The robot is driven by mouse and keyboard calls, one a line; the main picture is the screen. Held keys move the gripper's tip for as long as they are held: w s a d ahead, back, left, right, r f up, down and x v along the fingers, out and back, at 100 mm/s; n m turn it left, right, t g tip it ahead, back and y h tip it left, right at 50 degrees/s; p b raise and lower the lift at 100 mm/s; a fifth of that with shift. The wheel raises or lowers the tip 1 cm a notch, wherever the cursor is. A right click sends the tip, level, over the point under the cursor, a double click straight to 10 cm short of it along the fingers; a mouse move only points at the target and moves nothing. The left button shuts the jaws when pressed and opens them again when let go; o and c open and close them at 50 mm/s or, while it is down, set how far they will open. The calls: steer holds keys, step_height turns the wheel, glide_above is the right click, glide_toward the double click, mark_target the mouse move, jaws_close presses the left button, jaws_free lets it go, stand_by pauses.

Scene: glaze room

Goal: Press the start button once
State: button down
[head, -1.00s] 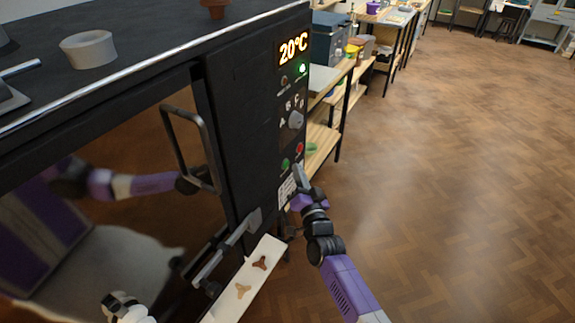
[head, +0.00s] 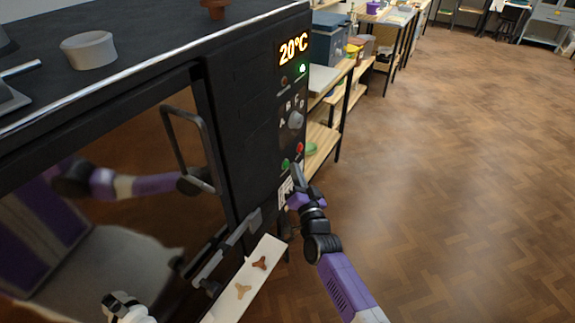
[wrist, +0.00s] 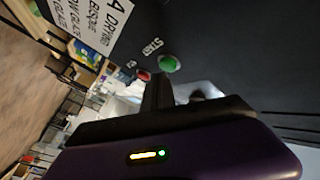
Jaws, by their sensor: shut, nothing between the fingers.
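The green start button (head: 285,164) is on the lower part of the kiln's black control panel, beside a red button (head: 299,148). In the wrist view, the green button (wrist: 168,63) has the word START printed next to it, and the red button (wrist: 144,75) is just left of it. My gripper (head: 296,172) is shut and empty, its fingertips close to the panel just right of and below the green button. In the wrist view the fingertips (wrist: 158,88) sit just below both buttons; I cannot tell whether they touch the panel.
Above the buttons are a dial (head: 296,120) and a lit 20°C display (head: 293,49). A printed label (wrist: 90,22) is on the panel. A white shelf (head: 262,249) with small tripod pieces juts out below. Wooden shelving stands behind; the floor at right is clear.

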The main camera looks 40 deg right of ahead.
steer(key=shift+w+a, duration=0.15)
steer(key=shift+w, duration=0.3)
stand_by(0.6)
steer(key=shift+s, duration=0.15)
steer(key=shift+s+d+b, duration=0.3)
steer(key=shift+s, duration=0.4)
steer(key=shift+s+f, duration=0.1)
steer(key=s+b, duration=0.1)
steer(key=s+d+b, duration=0.1)
steer(key=s, duration=0.1)
steer(key=s+b, duration=0.1)
steer(key=b, duration=0.1)
steer(key=shift+s+d, duration=0.25)
steer(key=shift+d, duration=0.1)
stand_by(0.8)
